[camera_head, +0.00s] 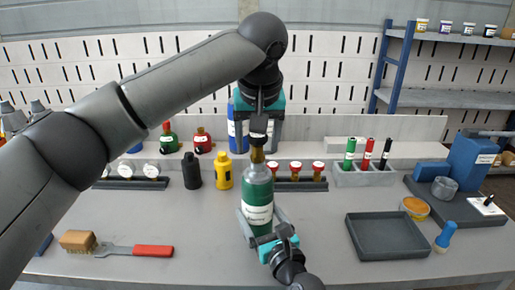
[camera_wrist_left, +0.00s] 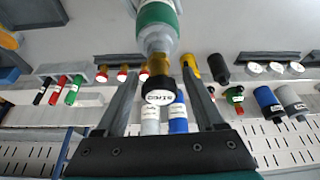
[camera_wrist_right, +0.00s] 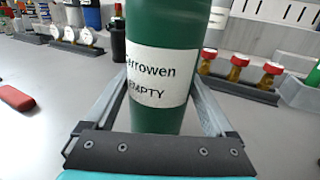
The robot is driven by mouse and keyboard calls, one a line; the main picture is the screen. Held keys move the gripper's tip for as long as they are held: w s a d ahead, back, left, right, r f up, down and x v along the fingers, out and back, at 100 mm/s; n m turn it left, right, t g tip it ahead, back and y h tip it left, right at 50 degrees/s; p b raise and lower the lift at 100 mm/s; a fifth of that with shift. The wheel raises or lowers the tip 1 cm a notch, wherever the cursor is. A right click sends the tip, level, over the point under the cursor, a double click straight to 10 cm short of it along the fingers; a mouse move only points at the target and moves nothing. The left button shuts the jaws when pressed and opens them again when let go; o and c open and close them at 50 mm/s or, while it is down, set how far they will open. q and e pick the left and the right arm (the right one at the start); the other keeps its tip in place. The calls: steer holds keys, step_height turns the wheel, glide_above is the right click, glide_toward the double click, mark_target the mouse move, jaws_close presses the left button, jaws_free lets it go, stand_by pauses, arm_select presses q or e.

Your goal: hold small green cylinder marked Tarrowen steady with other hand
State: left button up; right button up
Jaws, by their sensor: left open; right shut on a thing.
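The small green cylinder (camera_head: 257,203) stands upright over the table, with a grey shoulder, a brass valve and a dark cap on top. Its white label reads "...rrowen" and "EMPTY" in the right wrist view (camera_wrist_right: 158,77). My right gripper (camera_head: 262,229) is shut on the cylinder's lower body, with one finger on each side (camera_wrist_right: 160,110). My left gripper (camera_head: 259,132) is above the cylinder, pointing down. It is open, and its fingers are on either side of the dark cap (camera_wrist_left: 160,90), which carries a white marked top. Whether they touch it I cannot tell.
A black bottle (camera_head: 192,172) and a yellow bottle (camera_head: 223,171) stand left of the cylinder. An empty dark tray (camera_head: 387,236) lies right. Red-capped valves (camera_head: 295,167) sit in a rack behind.

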arm_select(q)
steer(key=shift+r, duration=0.35)
steer(key=m+h, duration=0.2)
steer(key=m, duration=0.4)
steer(key=shift+g, duration=0.3)
steer(key=m+h, duration=0.1)
steer(key=m, duration=0.2)
steer(key=m+g+h, duration=0.1)
steer(key=m, duration=0.2)
steer(key=shift+g, duration=0.3)
steer(key=shift+f, duration=1.3)
steer(key=shift+c, duration=0.3)
